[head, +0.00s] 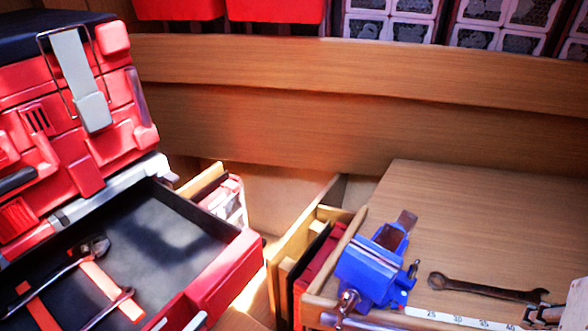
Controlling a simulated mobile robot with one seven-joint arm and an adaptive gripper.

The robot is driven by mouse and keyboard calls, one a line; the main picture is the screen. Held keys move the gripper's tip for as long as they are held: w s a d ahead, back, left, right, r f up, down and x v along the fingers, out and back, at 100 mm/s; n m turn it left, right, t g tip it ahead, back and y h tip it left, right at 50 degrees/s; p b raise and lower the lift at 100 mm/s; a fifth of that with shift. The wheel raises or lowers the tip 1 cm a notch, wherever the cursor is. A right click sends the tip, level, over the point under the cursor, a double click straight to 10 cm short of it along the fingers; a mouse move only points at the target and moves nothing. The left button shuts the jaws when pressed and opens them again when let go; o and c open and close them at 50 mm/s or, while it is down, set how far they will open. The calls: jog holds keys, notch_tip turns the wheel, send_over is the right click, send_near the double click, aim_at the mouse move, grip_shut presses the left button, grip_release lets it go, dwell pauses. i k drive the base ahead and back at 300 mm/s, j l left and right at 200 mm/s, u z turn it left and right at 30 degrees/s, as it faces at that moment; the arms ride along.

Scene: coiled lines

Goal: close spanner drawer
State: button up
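The spanner drawer (234,262) juts out of a red toolbox (112,158) at the left. It is open, with a red front and a black inside. Long metal tools with orange-red bands (98,279) lie in it; one has a wide rounded head (92,246). They look like spanners, but the frame edge cuts them off. The right part of the drawer's floor is bare.
A blue vise (372,268) stands on a wooden bench (470,220) at the right, beside a loose spanner (485,289) and a white ruler (450,316). Wooden boards (330,95) close off the back. Red bins (275,10) and crates (390,25) stand behind.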

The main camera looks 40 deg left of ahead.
aim_at(186, 265)
jog(key=u, duration=2.6)
jog(key=k+u, duration=0.1)
jog(key=u, duration=0.4)
jog(key=k+j, duration=0.55)
jog(key=k, duration=0.15)
